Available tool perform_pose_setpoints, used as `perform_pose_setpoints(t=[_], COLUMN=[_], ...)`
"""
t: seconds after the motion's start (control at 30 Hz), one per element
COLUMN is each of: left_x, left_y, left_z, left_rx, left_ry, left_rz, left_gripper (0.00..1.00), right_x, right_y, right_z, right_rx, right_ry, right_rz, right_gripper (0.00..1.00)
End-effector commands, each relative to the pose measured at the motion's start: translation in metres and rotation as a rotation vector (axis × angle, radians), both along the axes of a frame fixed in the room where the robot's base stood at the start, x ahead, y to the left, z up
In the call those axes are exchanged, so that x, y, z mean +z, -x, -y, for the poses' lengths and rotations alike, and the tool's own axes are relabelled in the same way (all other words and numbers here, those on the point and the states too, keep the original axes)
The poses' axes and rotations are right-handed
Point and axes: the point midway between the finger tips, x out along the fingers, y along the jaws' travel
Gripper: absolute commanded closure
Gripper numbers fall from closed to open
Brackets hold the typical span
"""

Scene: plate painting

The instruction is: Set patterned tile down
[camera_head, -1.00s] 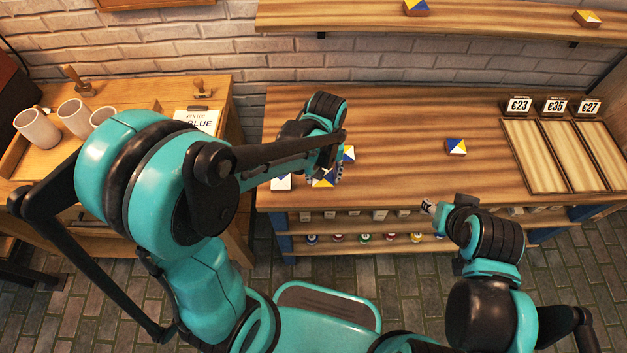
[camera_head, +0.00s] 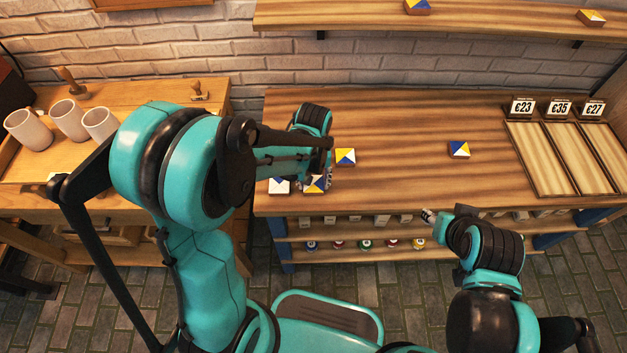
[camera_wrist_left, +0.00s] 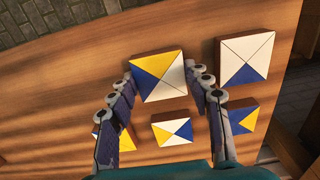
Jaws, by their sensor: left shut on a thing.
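My left gripper (camera_wrist_left: 160,85) is shut on a patterned tile (camera_wrist_left: 155,82) with yellow, white and blue triangles. In the head view this tile (camera_head: 314,184) is at the wooden bench's front left, beside a mostly white tile (camera_head: 279,186). I cannot tell whether it touches the bench. In the wrist view a white and blue tile (camera_wrist_left: 245,58) lies to its right. Smaller-looking tiles (camera_wrist_left: 172,131) (camera_wrist_left: 243,118) lie lower down, and another (camera_wrist_left: 106,132) is partly hidden by a finger. My right gripper (camera_head: 428,216) is near the bench's front edge; its jaws are unclear.
Another patterned tile (camera_head: 459,150) lies on the bench, right of its middle. Slotted trays with price signs (camera_head: 560,107) stand at the right. Mugs (camera_head: 68,120) stand on the left table.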

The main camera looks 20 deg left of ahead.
Motion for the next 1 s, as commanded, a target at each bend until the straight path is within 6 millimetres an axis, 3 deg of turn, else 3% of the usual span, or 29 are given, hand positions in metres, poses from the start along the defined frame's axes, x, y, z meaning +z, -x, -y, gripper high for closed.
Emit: perform_pose_setpoints(t=[0.03, 0.1, 0.47, 0.57, 1.0], left_x=[-0.001, -0.001, 0.003, 0.016, 0.107], left_y=[0.000, 0.000, 0.000, 0.000, 0.000], left_z=[0.000, 0.000, 0.000, 0.000, 0.000], left_rx=[0.000, 0.000, 0.000, 0.000, 0.000], left_ry=[0.000, 0.000, 0.000, 0.000, 0.000], left_rz=[0.000, 0.000, 0.000, 0.000, 0.000], left_gripper=[0.43, 0.30, 0.30, 0.30, 0.30], right_x=[-0.001, -0.001, 0.003, 0.009, 0.046], right_y=[0.000, 0.000, 0.000, 0.000, 0.000], right_z=[0.000, 0.000, 0.000, 0.000, 0.000], right_rx=[0.000, 0.000, 0.000, 0.000, 0.000], right_ry=[0.000, 0.000, 0.000, 0.000, 0.000], right_rz=[0.000, 0.000, 0.000, 0.000, 0.000], right_gripper=[0.60, 0.60, 0.60, 0.60, 0.60])
